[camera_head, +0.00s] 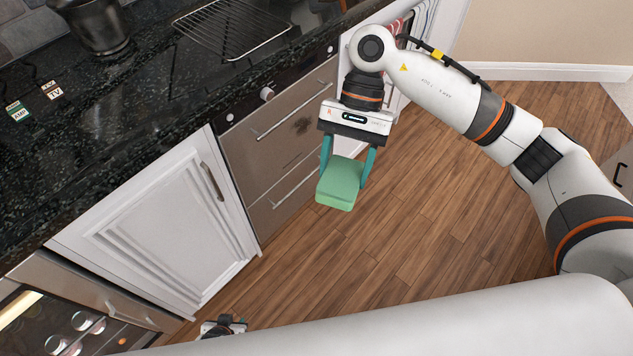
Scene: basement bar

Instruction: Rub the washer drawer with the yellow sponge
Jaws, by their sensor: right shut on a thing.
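My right gripper (347,172) is shut on a sponge (340,186), which looks green rather than yellow here. The sponge sits between the teal fingers and hangs in the air over the wood floor, right of the metal drawers and apart from them. The washer drawer (275,118) looks closed; its brushed metal front has a bar handle and a dark stain (303,125) on its right part. My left gripper (222,328) shows only in part at the bottom edge, in front of the cabinets; its fingers cannot be made out.
A dark stone counter (150,105) runs above the drawers, with a wire rack (232,28), a metal pot (98,25) and small cards on it. A white cabinet door (160,235) stands left of the drawers. The wood floor (440,220) is clear.

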